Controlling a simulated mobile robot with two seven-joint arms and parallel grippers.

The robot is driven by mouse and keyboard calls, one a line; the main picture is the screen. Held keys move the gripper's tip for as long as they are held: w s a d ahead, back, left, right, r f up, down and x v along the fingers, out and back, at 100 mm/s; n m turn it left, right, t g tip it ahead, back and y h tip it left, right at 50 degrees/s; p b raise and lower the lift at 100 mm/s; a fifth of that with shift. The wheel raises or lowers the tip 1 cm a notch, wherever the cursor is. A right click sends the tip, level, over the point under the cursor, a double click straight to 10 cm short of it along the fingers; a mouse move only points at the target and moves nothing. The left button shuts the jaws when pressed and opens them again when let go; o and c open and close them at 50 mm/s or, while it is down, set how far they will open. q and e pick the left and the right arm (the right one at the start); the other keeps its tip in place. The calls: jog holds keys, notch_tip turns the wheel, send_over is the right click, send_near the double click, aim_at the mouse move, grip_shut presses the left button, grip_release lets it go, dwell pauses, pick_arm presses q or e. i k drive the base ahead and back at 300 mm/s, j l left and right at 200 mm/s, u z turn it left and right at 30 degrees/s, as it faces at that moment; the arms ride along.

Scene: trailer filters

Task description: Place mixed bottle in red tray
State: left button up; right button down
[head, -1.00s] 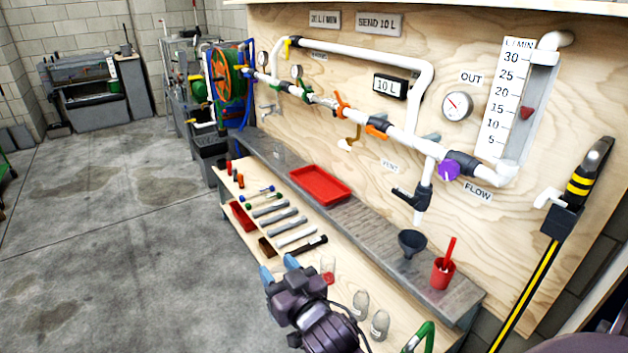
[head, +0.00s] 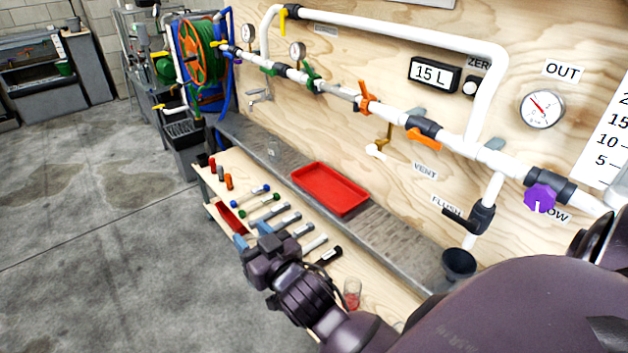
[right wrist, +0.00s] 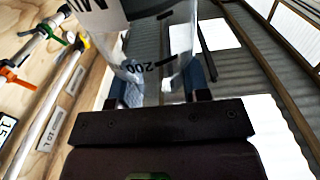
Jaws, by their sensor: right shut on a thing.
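My right gripper (head: 252,236) is over the low wooden table, its blue fingers pointing up-left, left of and below the red tray in the picture. In the right wrist view its fingers (right wrist: 165,85) are shut on a clear bottle (right wrist: 155,70) with black volume marks, "200" among them, and a white label ending in "W". The held bottle cannot be made out in the head view. The empty red tray (head: 330,189) lies flat on the grey bench. Another bottle with red in it (head: 352,293) stands on the table. My left gripper is not in view.
Filter tubes (head: 290,222) and a smaller red tray (head: 231,217) lie on the table. A dark funnel (head: 459,262) is at the right. White pipes and valves run above the bench.

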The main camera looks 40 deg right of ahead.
aim_at(335, 202)
jog(key=i, duration=1.1)
jog(key=i+z, duration=0.35)
jog(key=i+j+z, duration=0.15)
jog(key=z, duration=0.15)
jog(key=i+z, duration=0.1)
jog(key=z, duration=1.1)
